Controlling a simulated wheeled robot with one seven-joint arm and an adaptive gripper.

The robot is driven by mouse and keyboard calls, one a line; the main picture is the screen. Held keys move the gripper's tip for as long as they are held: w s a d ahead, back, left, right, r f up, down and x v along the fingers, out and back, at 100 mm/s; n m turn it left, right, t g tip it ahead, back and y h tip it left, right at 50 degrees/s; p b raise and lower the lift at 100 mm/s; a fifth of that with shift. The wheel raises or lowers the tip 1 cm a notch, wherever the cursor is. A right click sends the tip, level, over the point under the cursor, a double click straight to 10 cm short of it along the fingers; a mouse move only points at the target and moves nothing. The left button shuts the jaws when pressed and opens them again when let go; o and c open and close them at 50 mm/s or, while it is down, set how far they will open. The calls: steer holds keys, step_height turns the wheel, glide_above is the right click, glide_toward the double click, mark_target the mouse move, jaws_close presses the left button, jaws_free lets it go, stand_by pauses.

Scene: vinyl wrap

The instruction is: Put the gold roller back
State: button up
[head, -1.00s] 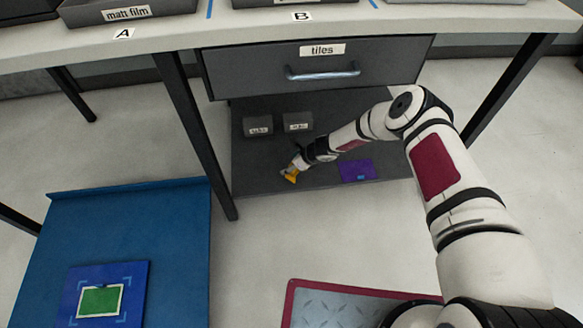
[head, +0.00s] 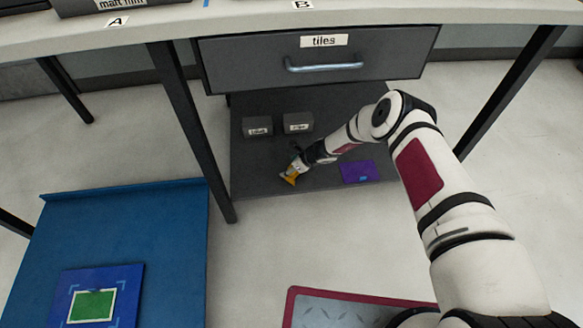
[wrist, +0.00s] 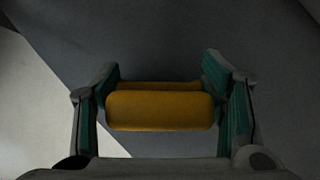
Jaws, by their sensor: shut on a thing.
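The gold roller (wrist: 160,110) is a yellow-gold cylinder lying across between the two fingers of my gripper (wrist: 165,100) in the wrist view. The fingers, with green pads, are shut on its two ends. In the head view the gold roller (head: 289,180) shows small at the tip of my gripper (head: 293,171), low over the dark lower shelf (head: 255,180) near its front edge. I cannot tell whether the roller touches the shelf.
Two small dark labelled boxes (head: 257,127) stand at the back of the shelf. A purple flat item (head: 358,172) lies right of my gripper. A closed drawer (head: 320,62) labelled "tiles" hangs above. A table leg (head: 190,130) stands left. A blue stand (head: 130,230) is front left.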

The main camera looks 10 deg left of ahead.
steer(key=shift+s+d+f+b, duration=0.15)
steer(key=shift+d+f+b, duration=0.15)
steer(key=shift+f, duration=0.3)
steer(key=c, duration=0.5)
steer(key=o, duration=1.6)
steer(key=shift+f, duration=0.1)
steer(key=shift+a, duration=0.1)
steer(key=shift+r, duration=0.25)
steer(key=shift+r+p, duration=0.55)
steer(key=shift+p, duration=0.25)
steer(key=p+v, duration=0.6)
steer(key=v, duration=0.6)
